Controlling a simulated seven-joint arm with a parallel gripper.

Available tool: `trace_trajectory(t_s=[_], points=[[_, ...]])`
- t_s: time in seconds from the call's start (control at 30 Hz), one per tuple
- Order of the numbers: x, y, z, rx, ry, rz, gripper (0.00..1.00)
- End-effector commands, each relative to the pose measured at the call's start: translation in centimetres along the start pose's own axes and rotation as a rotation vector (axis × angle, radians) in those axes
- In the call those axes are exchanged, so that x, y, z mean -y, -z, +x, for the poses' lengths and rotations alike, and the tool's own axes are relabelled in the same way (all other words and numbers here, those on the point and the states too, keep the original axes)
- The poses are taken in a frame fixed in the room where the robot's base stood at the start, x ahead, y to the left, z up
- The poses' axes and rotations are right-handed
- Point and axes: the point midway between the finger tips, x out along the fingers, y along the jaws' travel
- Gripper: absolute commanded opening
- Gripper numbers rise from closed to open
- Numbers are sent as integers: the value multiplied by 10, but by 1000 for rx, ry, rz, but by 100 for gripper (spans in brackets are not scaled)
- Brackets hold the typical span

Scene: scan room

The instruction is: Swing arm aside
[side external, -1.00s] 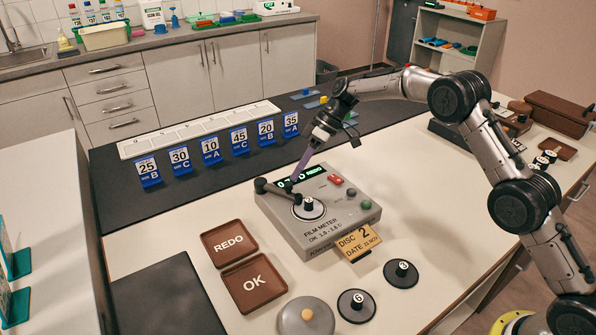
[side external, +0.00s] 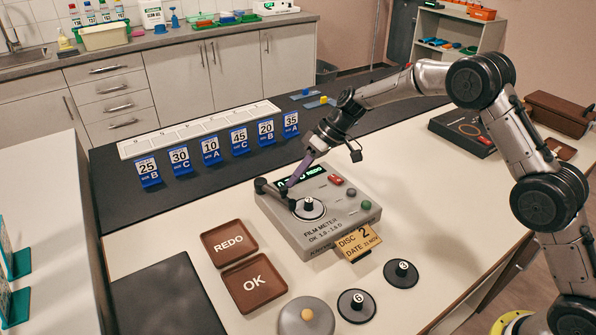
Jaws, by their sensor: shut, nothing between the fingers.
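The grey film meter (side external: 322,247) stands on the light table, with a disc (side external: 312,211) with a black knob on its top. The meter's dark swing arm (side external: 276,193) runs from a round post at the left corner to the disc's left edge. My gripper (side external: 288,188) is shut and empty, its purple fingers pointing down at the swing arm's far side. The fingertips look close to the arm; I cannot tell whether they touch. My fingers hide part of the green display (side external: 312,174), where "REDO" shows.
A yellow "DISC 2" card (side external: 358,243) stands at the meter's front. Numbered discs (side external: 357,304) and (side external: 400,272) and a grey round lid (side external: 306,318) lie nearby. REDO tray (side external: 229,259) and OK tray (side external: 232,297) are left. Numbered blue-white cards (side external: 211,150) stand behind.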

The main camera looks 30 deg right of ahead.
Motion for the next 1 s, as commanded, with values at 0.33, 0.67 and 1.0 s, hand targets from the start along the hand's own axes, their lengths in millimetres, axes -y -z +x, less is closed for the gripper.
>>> trace_trajectory(t_s=[0.33,0.67,1.0], points=[[29,-3,13,-128,-127,245,0],[45,1,24,-210,-209,403,0],[52,4,29,-208,-207,399,0]])
